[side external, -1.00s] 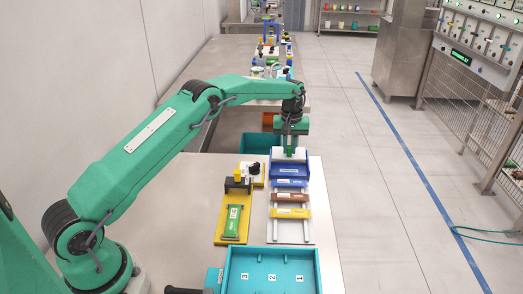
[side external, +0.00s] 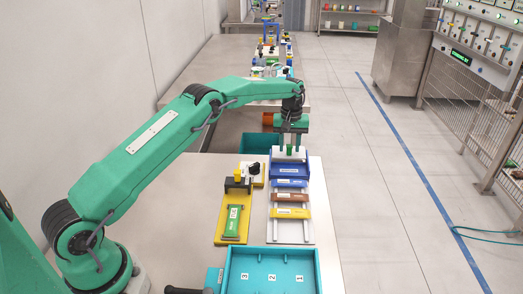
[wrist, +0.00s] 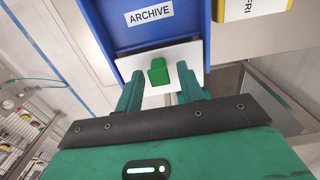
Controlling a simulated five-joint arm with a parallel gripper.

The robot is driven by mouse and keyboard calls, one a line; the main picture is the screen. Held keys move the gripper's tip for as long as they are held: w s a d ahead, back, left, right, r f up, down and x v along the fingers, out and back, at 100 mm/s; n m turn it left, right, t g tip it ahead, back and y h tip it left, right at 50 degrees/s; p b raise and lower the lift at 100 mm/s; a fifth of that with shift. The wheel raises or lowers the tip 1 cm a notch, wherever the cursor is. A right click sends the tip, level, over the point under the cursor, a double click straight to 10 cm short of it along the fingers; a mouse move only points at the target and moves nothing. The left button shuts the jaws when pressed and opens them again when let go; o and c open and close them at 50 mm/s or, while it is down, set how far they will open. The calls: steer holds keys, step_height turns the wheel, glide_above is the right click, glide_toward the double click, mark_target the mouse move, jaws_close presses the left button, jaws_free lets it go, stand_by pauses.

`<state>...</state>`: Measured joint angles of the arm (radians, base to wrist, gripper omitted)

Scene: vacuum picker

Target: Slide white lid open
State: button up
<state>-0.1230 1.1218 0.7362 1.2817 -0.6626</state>
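The white lid (wrist: 187,55) carries a green knob (wrist: 158,72) and lies at the end of the blue box (wrist: 146,36) marked ARCHIVE. In the side external view the lid (side external: 281,155) is at the far end of the rack, with the knob (side external: 290,149) visible on it. My gripper (wrist: 160,78) is open, its two fingers on either side of the knob with gaps to it. In the side external view my gripper (side external: 291,144) is just above the lid. Whether the fingertips reach down to knob height is hard to tell.
The rack (side external: 307,232) also holds blue, brown and yellow labelled bars. A yellow board (side external: 222,238) with a green labelled piece (side external: 233,220) is to its left. A teal numbered tray (side external: 272,262) stands in front, and a teal bin (side external: 257,141) is beyond the table edge.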

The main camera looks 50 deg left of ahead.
step_height(320, 180, up, 7)
steer(key=shift+r, duration=0.4)
steer(key=shift+r, duration=0.1)
stand_by(0.4)
steer(key=shift+s+r, duration=0.1)
steer(key=shift+r, duration=0.15)
steer(key=s+d+r+m+t, duration=0.1)
steer(key=s+d+r+m, duration=0.15)
steer(key=s+r, duration=0.65)
steer(key=s+d+r+m+t, duration=0.2)
steer(key=s+d+r, duration=0.1)
steer(key=s+r, duration=0.55)
steer(key=s+d+f+m+t, duration=0.1)
steer(key=s+f+m, duration=0.1)
steer(key=s, duration=1)
steer(key=s+d+f+m+t, duration=0.1)
steer(key=s+f+m, duration=0.1)
steer(key=s, duration=1)
steer(key=shift+s+d+f+t, duration=0.3)
steer(key=shift+s+f, duration=0.1)
steer(key=shift+f, duration=0.25)
